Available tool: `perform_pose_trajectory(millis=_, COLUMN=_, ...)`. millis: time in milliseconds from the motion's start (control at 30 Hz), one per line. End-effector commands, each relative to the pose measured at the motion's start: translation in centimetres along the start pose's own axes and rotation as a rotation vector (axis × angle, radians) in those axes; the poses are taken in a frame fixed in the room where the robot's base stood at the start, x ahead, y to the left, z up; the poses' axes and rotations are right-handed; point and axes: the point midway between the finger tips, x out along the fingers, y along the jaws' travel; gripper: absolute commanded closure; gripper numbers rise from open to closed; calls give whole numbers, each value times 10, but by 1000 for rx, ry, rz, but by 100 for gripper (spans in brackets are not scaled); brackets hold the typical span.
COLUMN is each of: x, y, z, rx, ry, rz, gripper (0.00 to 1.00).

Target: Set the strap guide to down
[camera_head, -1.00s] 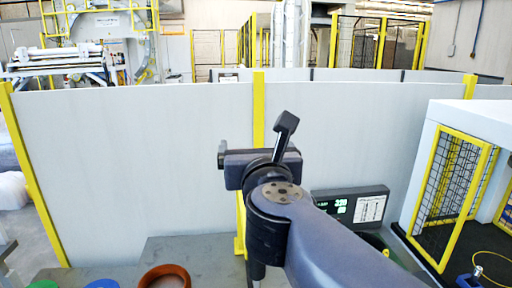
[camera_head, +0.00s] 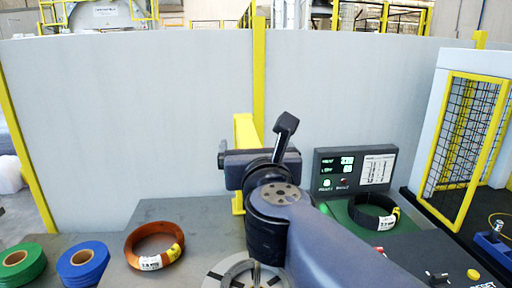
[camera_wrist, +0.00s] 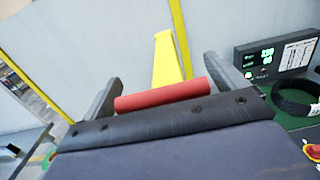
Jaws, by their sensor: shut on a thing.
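The strap guide shows in the wrist view as a yellow arm (camera_wrist: 165,58) with a red bar handle (camera_wrist: 162,96) across its near end. In the head view its yellow upright (camera_head: 243,131) rises behind my wrist, which hides the handle and its lower part. I cannot tell the guide's exact setting from these views.
An orange-brown coil (camera_head: 137,264), a blue roll (camera_head: 84,262) and a green roll (camera_head: 22,264) lie left on the grey table. A display box (camera_head: 355,168) and a black coil (camera_head: 374,212) are at right. A mesh cage (camera_head: 460,140) stands far right; a pale wall (camera_head: 130,110) is behind.

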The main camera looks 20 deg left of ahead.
Motion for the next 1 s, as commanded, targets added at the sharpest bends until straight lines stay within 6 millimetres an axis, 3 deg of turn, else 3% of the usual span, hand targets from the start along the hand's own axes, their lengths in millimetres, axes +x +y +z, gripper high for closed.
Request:
perform_pose_trajectory(millis=433, x=0, y=0, z=-9, rx=-1, ry=7, rz=0, gripper=49)
perform_pose_trajectory(millis=467, x=0, y=0, z=-9, rx=-1, ry=8, rz=0, gripper=5)
perform_pose_trajectory(millis=533, x=0, y=0, z=-8, rx=-1, ry=7, rz=0, gripper=0)
perform_pose_trajectory(millis=833, x=-3, y=0, z=-5, rx=0, ry=1, rz=1, gripper=0)
perform_pose_trajectory(millis=1000, x=-23, y=1, z=-5, rx=2, ry=0, rz=3, gripper=0)
